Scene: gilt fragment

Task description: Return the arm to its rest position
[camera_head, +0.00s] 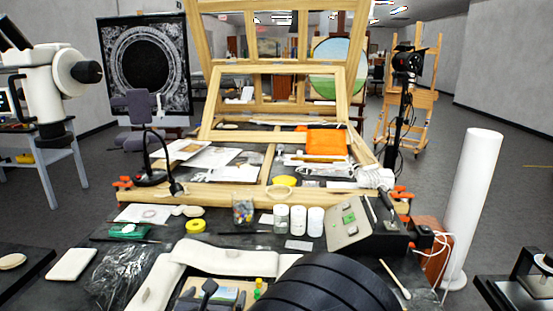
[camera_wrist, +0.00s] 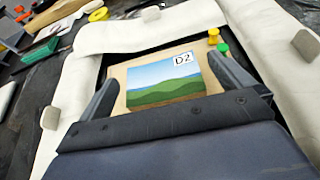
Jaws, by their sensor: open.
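My gripper (camera_wrist: 164,68) is open in the wrist view, with one dark finger at each side of a small landscape picture (camera_wrist: 160,82) labelled D2. The picture shows blue sky and green hills and lies on a tan board (camera_wrist: 119,73) inside a frame of white padded strips (camera_wrist: 150,32). Nothing is clamped between the fingers; how far they are above the board is unclear. In the head view my dark ribbed arm (camera_head: 325,287) covers the bottom middle, and the picture (camera_head: 226,294) shows only partly beside a gripper finger.
Green and yellow pegs (camera_wrist: 222,48) stand near the right finger. White jars (camera_head: 298,220), a grey control box (camera_head: 352,222) and a black lamp (camera_head: 150,177) stand behind the padding. A large wooden frame (camera_head: 208,120) rises at the back, and a white roll (camera_head: 472,205) stands right.

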